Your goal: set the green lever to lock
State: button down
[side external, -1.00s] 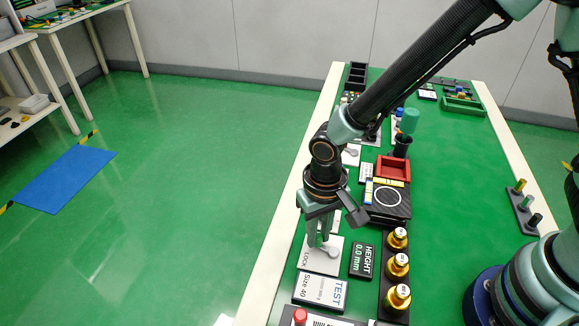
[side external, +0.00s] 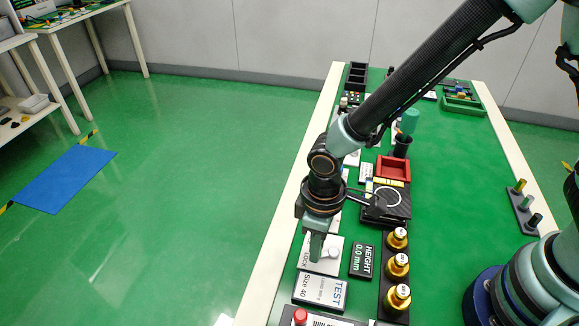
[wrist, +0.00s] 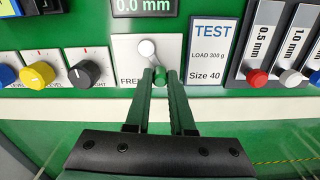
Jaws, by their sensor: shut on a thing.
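The lever sits on a white plate (side external: 326,262) near the table's left edge. Its round pale pivot knob (wrist: 147,47) shows in the wrist view, and its short arm runs down and slightly right from there. FREE shows on the plate left of my fingers in the wrist view. LOCK shows beside my gripper (side external: 316,257) in the side view; in the wrist view my right finger seems to cover it.
The TEST card (wrist: 211,52) lies right beside the plate. A HEIGHT display (side external: 362,261) and brass weights (side external: 397,265) stand on the other side. Yellow (wrist: 38,74) and black (wrist: 84,73) dials are left in the wrist view.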

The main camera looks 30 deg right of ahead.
jog(key=shift+s+n, duration=0.15)
jog(key=shift+n, duration=0.15)
jog(key=c, duration=0.8)
grip_release()
jog(key=shift+o, duration=0.2)
jog(key=shift+r, duration=0.1)
notch_tip(320, 180, up, 12)
jog(key=d+r+m+t, duration=0.2)
jog(key=d+r+m, duration=0.2)
jog(key=d, duration=0.7)
jog(key=d+r+m+t, duration=0.3)
jog(key=d+r, duration=0.4)
jog(key=d, duration=0.4)
jog(key=shift+d+m+t, duration=0.15)
jog(key=shift+m+t, duration=0.15)
jog(key=shift+m, duration=0.4)
